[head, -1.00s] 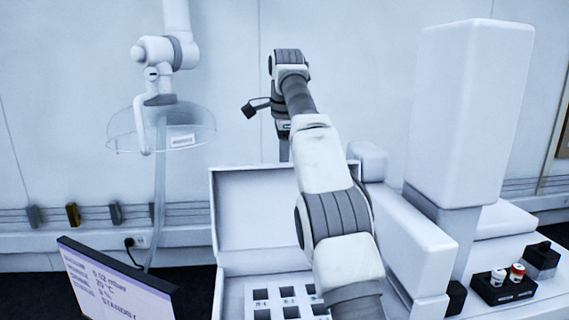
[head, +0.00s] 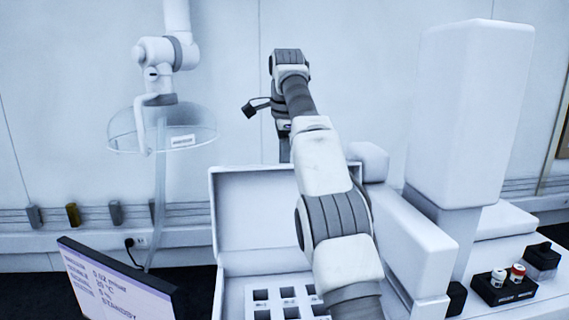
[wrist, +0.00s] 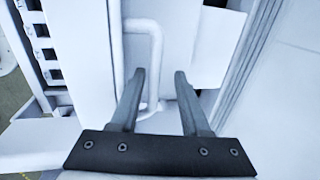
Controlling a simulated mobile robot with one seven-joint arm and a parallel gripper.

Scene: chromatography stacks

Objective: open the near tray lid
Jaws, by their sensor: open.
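In the head view a white tray box has its lid (head: 255,207) standing upright at its back, above a panel of dark square slots (head: 262,294). I cannot tell whether this is the near tray. In the wrist view a white bar handle (wrist: 156,45) stands out from a white panel (wrist: 180,30). My gripper (wrist: 159,72) is open, with its two grey fingers apart. The handle's long bar lies between the fingers in the picture; I cannot tell whether either touches it. In the head view my gripper's fingers are hidden.
A monitor (head: 115,285) stands at the front left, and a hanging clear dome (head: 162,130) is at the left. A tall white unit (head: 470,110) and a black holder with two small vials (head: 503,288) are at the right. The back wall is close behind.

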